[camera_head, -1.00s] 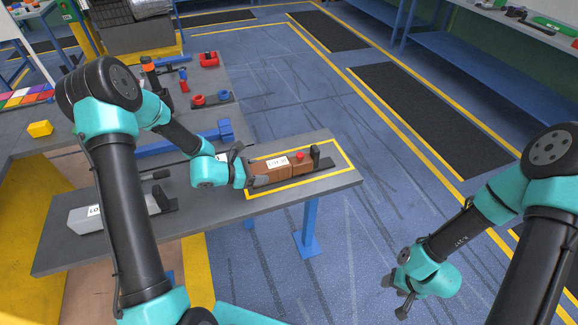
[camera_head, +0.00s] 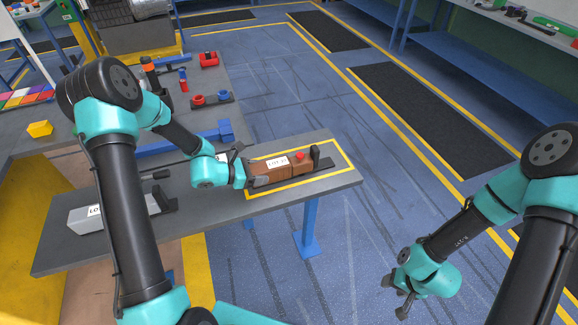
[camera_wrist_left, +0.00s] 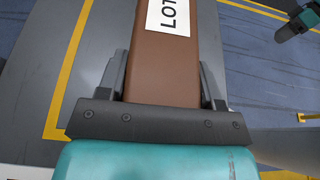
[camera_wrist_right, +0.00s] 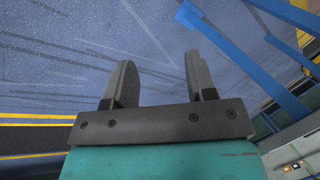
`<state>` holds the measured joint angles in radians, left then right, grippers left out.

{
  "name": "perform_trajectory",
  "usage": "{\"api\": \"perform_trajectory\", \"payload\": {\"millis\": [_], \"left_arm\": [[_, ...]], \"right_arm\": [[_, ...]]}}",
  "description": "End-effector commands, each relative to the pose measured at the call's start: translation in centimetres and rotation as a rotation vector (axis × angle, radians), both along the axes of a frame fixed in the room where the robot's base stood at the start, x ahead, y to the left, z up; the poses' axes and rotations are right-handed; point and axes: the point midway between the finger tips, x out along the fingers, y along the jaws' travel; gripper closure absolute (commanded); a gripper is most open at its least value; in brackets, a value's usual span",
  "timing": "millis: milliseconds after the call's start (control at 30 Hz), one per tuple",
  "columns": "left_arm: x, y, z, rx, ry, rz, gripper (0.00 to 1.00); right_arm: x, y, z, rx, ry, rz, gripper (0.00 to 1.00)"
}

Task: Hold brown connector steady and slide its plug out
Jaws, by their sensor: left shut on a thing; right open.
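The brown connector (camera_head: 268,174) lies on the grey table inside a yellow outline, with a white lot label on top. Its plug (camera_head: 301,166) is the brown block at the right end, with a red knob (camera_head: 300,156) on it. My left gripper (camera_head: 256,175) is shut on the connector's left end; the left wrist view shows the brown body (camera_wrist_left: 165,70) between its fingers. My right gripper (camera_head: 396,296) is open and empty, over the floor right of the table; its spread fingers show in the right wrist view (camera_wrist_right: 160,82).
A grey labelled connector (camera_head: 85,217) lies at the table's left, partly behind my left arm. Blue and red parts lie farther back. Right of the table is open floor.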

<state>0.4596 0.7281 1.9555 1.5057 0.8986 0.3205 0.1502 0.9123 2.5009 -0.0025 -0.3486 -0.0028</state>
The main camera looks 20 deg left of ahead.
Motion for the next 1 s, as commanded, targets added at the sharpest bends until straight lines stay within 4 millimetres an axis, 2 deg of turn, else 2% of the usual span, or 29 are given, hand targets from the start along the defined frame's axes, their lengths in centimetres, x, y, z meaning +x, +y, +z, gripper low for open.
{"api": "perform_trajectory", "payload": {"millis": [33,200,333,533,767,1000], "left_arm": [[-0.2,0.0,-0.5,0.005,0.011,-0.002,0.76],[-0.2,-0.1,-0.5,0.005,0.011,-0.002,0.76],[-0.3,-0.1,-0.5,0.004,0.012,-0.002,0.76],[-0.3,-0.1,-0.5,0.004,0.012,-0.003,0.76],[-0.3,-0.1,-0.5,0.004,0.012,-0.003,0.76],[-0.3,-0.1,-0.5,0.004,0.012,-0.003,0.76]], "right_arm": [[0.0,0.0,0.0,0.0,0.0,0.0,0.49],[0.0,0.0,0.0,0.0,0.0,0.0,0.48],[0.3,0.2,0.1,-0.001,-0.004,0.014,0.36],[2.7,1.7,0.6,-0.007,-0.041,0.157,0.34],[8.0,6.4,3.0,-0.017,-0.132,0.525,0.34],[13.1,12.9,7.3,-0.012,-0.238,0.953,0.34]]}}
